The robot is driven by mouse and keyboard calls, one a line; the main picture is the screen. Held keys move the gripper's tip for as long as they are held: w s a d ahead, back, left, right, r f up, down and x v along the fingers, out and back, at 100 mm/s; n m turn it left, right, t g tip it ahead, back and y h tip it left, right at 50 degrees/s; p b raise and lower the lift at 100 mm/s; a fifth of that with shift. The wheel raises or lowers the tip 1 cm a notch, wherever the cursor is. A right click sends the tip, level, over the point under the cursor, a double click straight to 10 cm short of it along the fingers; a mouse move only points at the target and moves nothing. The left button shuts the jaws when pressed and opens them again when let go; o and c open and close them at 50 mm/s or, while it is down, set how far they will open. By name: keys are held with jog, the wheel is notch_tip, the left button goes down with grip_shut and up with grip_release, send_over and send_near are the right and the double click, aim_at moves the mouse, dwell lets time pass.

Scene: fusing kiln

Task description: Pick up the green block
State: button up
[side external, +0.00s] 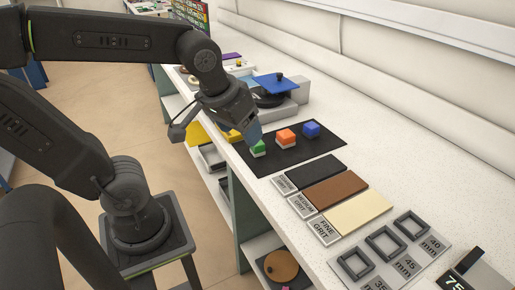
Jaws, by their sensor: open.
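The green block (258,147) sits on a black mat (318,151) on the white bench, with a white band on its lower part. It is the leftmost of three blocks in a row, closest to the bench's front edge. My gripper (250,132) is open and points down just above and to the left of the green block. A blue-grey finger shows beside the block's top; whether it touches cannot be told. The gripper's far side is hidden.
An orange block (286,136) and a blue block (311,129) stand right of the green one on the mat. Grit plates (336,188) and square frames (386,243) lie nearer the camera. A blue-topped machine (275,85) stands behind. Bare bench lies right of the mat.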

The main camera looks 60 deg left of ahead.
jog(key=w+a+f+n+g+y, duration=0.2)
jog(key=w+a+n, duration=0.3)
jog(key=w+n, duration=0.2)
jog(key=n+g+y, duration=0.2)
jog(key=n, duration=0.4)
send_near(258, 144)
jog(key=shift+h, duration=0.3)
jog(key=x, duration=0.7)
jog(key=a+x, duration=0.1)
jog(key=x, duration=0.3)
jog(key=shift+w, duration=0.15)
jog(key=shift+c, duration=0.5)
jog(key=c, duration=1)
jog(key=shift+o, duration=0.2)
jog(key=shift+r, duration=0.15)
